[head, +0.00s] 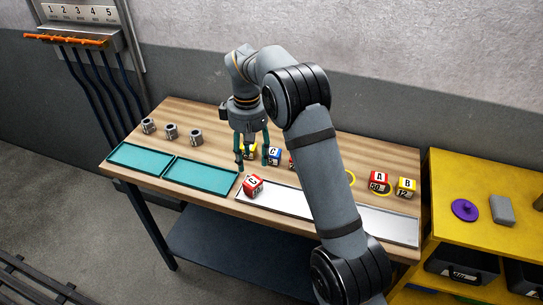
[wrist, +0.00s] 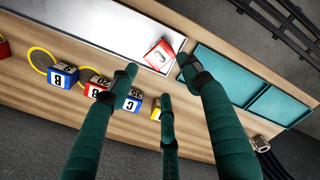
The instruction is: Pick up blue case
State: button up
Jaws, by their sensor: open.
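A blue case (head: 274,157) marked C, with a white face, stands on the wooden table just right of my gripper (head: 253,164). In the wrist view this blue case (wrist: 131,101) is partly behind my left finger. Another blue case (wrist: 62,75), marked B, shows at the left of the wrist view; my arm seems to hide it in the head view. My gripper has three dark green fingers (wrist: 160,80), spread apart with nothing held between them. It is above the table, near the row of cases.
A red case (head: 253,187) sits tilted on the white tray (head: 290,202). A yellow case (wrist: 155,111) and a red case (wrist: 97,86) flank the C case closely. Teal trays (head: 200,174) and metal parts (head: 170,131) lie left; red A (head: 379,182) and yellow B (head: 405,188) cases stand right.

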jog(key=o, duration=0.4)
dwell(0.5)
